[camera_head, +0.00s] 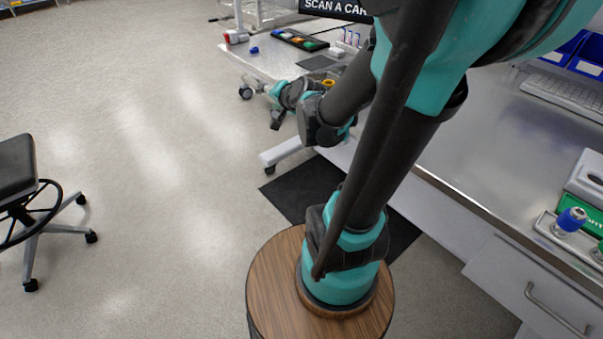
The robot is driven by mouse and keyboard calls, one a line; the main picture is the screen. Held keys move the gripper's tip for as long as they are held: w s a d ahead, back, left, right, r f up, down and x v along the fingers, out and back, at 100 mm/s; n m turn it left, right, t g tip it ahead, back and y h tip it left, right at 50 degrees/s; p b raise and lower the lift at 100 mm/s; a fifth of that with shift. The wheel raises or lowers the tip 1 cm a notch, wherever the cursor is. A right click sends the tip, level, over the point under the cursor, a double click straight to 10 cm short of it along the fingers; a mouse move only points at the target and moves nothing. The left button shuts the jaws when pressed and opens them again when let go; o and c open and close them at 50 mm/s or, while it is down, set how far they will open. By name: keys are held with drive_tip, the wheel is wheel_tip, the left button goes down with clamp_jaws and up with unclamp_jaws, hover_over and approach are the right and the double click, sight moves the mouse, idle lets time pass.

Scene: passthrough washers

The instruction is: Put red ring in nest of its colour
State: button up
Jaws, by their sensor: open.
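My gripper (277,119) hangs in front of the far white table, near its left front side, with its dark fingers pointing down. It is small and partly turned away; its jaws are open and I see nothing held in them. A dark tray (299,39) with several coloured patches, among them green, yellow and blue, lies on the table; it may hold the nests, but they are too small to tell apart. I cannot make out a red ring for certain. A yellow ring-like thing (328,83) shows beside my arm.
A red and white object (236,37) and a small blue piece (253,50) are on the white table (262,65). A dark flat pad (317,63) lies there too. A steel counter (490,150) runs along the right. A chair (30,190) stands left; the floor between is clear.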

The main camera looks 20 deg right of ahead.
drive_tip(key=s+d+f+n+g+h, duration=0.1)
drive_tip(key=s+d+f+n+g, duration=0.1)
drive_tip(key=s+f+n+g, duration=0.2)
drive_tip(key=s+d+f+n+g+h, duration=0.2)
drive_tip(key=s+f+n+g, duration=0.2)
drive_tip(key=s+f, duration=0.6)
drive_tip(key=s, duration=0.6)
drive_tip(key=shift+f+n, duration=0.15)
drive_tip(key=shift+n, duration=0.15)
drive_tip(key=shift+c, duration=0.5)
